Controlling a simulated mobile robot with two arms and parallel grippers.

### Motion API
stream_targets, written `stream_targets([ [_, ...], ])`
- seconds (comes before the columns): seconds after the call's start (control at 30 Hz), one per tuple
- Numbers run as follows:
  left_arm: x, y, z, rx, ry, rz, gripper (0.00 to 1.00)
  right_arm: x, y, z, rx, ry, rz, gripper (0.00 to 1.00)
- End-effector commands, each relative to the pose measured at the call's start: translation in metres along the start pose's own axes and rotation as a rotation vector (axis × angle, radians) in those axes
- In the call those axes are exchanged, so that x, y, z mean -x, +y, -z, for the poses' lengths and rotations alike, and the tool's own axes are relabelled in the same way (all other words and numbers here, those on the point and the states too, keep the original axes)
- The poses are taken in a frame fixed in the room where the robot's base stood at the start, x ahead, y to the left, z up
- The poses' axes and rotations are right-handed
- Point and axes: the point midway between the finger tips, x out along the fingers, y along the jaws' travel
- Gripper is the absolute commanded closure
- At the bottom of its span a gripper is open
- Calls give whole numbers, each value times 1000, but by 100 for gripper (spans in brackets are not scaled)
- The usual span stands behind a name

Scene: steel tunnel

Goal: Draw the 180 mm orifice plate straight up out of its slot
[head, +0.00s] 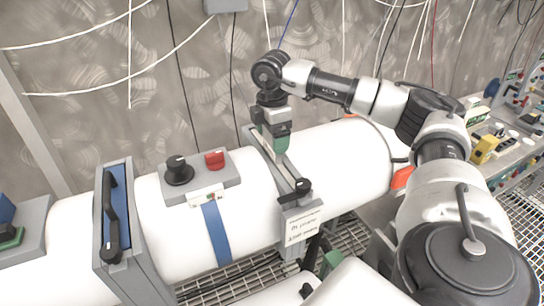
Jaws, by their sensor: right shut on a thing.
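A grey slotted collar (261,148) wraps the white pipe at the middle of the head view, with a labelled card (303,224) on its front; the small print is hard to read. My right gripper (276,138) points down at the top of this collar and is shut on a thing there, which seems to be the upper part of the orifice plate. The fingers hide most of it, and I cannot tell how deep the plate sits in the slot. A black knob (303,187) is at the near end of the slot's bar. My left gripper is not in view.
Left of the collar, a grey box with a black knob (178,171) and red switch (215,159) sits on the pipe (340,160). Further left stands a frame with a blue panel and black handle (111,215). Cables hang on the wall behind. A cluttered bench (515,150) is at right.

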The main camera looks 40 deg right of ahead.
Motion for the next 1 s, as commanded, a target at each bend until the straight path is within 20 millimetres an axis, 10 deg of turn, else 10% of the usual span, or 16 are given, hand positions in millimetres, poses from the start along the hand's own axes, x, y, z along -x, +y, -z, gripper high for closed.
stream_targets([
  [1.0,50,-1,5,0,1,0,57,68,0,0,0,2,-2,43],
])
